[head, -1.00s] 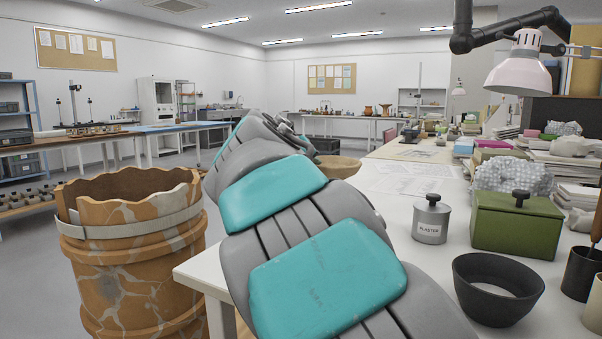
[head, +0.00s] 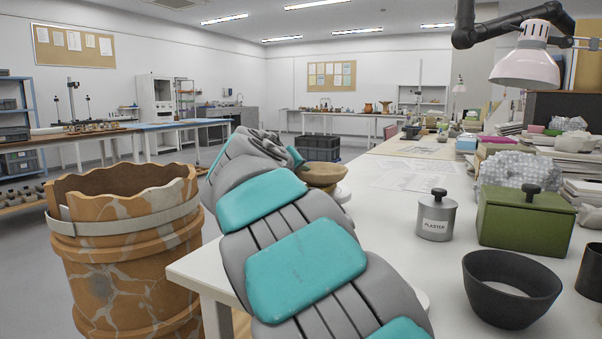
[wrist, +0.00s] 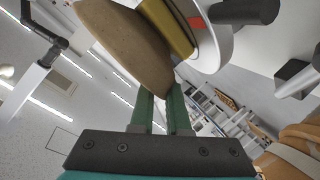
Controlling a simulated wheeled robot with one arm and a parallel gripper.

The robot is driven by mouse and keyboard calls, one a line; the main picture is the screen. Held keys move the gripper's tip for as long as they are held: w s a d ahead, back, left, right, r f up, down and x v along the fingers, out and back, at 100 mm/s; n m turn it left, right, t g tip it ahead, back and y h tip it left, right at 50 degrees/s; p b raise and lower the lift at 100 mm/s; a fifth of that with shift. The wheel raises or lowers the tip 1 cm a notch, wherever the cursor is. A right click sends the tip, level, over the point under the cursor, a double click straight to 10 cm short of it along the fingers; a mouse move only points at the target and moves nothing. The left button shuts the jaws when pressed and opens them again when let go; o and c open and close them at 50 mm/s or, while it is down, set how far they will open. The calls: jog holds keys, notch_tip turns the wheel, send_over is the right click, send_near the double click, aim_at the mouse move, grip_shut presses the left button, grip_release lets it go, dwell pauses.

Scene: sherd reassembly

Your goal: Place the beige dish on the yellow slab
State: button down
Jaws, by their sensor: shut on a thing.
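The beige dish (wrist: 128,42) is held at its rim between the green fingers of my gripper (wrist: 162,98) in the wrist view. In the head view the dish (head: 322,173) shows just past my arm, over the left part of the white table. The yellow slab (wrist: 172,28) shows right beside the dish in the wrist view, against a white round stand with a red mark (wrist: 198,21). I cannot tell whether dish and slab touch.
On the white table (head: 400,200) stand a plaster canister (head: 436,217), a green box (head: 525,218) and a dark bowl (head: 510,290), right of my arm. A large patched clay vessel (head: 125,245) stands at the left. Papers (head: 410,172) lie flat behind the canister.

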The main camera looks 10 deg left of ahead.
jog(key=c, duration=0.9)
grip_release()
jog(key=shift+r, duration=0.1)
jog(key=v, duration=1.2)
jog(key=shift+p, duration=0.3)
